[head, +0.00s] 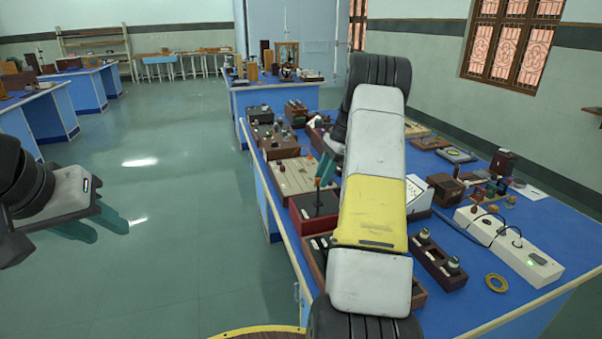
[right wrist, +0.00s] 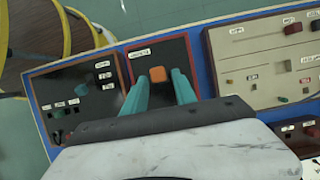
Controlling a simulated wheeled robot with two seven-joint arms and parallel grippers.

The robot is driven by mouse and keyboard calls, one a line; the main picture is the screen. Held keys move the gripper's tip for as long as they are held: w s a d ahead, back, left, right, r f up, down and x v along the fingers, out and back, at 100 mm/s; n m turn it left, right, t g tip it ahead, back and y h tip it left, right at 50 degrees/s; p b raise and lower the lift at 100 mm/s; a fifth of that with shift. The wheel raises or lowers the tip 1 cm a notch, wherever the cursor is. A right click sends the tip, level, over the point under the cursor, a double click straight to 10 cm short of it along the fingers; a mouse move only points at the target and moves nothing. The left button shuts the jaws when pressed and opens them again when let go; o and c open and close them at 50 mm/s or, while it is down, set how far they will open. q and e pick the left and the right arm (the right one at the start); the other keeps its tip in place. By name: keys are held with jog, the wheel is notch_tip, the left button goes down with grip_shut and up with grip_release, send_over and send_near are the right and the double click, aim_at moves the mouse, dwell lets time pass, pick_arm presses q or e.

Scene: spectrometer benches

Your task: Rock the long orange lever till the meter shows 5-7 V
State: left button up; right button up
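The orange-topped lever (head: 317,183) stands up from a dark panel in a red-edged box (head: 315,208) on the blue bench. In the right wrist view the orange top (right wrist: 157,75) lies between the two teal fingertips of my right gripper (right wrist: 159,78), with small gaps on both sides. This gripper is open, and its fingers also show in the head view (head: 326,165), just above the lever, partly hidden by my arm. My left gripper (head: 112,226) is open and empty over the floor at the left. I cannot make out any meter reading.
A pale wooden panel box (head: 290,176) stands just behind the lever box. Another dark panel box (right wrist: 80,95) is beside it in the right wrist view. The floor at the left is clear.

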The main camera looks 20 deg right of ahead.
jog(key=shift+o, duration=0.2)
jog(key=shift+a, duration=0.15)
jog(key=v, duration=0.7)
jog(key=shift+r, duration=0.35)
